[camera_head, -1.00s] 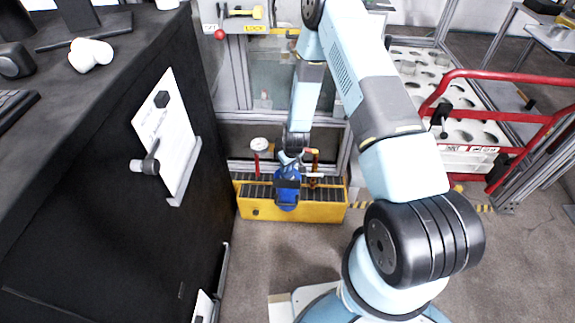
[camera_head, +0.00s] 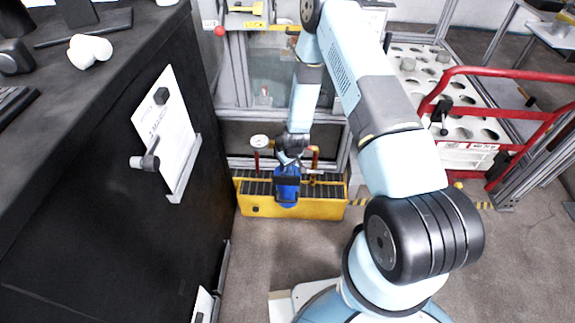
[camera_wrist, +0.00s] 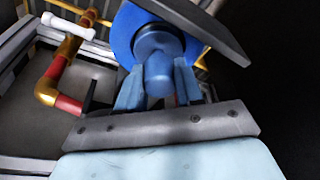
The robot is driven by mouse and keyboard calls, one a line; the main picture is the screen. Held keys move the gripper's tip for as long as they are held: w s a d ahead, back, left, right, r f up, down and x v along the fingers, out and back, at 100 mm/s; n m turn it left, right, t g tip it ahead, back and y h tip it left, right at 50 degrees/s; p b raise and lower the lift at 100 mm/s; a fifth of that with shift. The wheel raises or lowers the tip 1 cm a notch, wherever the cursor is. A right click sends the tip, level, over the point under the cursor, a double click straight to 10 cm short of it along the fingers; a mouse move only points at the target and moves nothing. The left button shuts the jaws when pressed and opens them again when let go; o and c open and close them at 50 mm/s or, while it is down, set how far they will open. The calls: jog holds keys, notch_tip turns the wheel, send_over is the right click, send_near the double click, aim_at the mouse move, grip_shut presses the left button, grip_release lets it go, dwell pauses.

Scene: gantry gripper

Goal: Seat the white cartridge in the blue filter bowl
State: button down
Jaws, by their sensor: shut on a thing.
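The blue filter bowl (camera_head: 287,191) is upright in front of the pipework in the head view, with a dark band across it. In the wrist view a blue round body (camera_wrist: 122,32) with a narrower blue knob fills the top middle. My gripper (camera_wrist: 158,84) is shut on this knob, one light-blue finger on each side. In the head view my gripper (camera_head: 289,158) is small, just above and behind the bowl. I cannot make out a white cartridge in either view, and the inside of the bowl is hidden.
A yellow slotted trough (camera_head: 325,211) lies beneath the bowl. Red pipe with a brass elbow (camera_wrist: 46,91) and a white handle (camera_wrist: 68,26) stand close beside my gripper. A black cabinet (camera_head: 100,200) bounds the left, with a white fitting (camera_head: 90,52) on top. A red railing (camera_head: 510,79) is at right.

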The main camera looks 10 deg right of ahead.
jog(key=shift+x, duration=0.85)
jog(key=c, duration=0.6)
grip_release()
jog(key=shift+s+d, duration=0.1)
jog(key=shift+s, duration=0.15)
jog(key=shift+c, duration=0.2)
jog(key=v, duration=1.3)
jog(key=shift+r, duration=0.3)
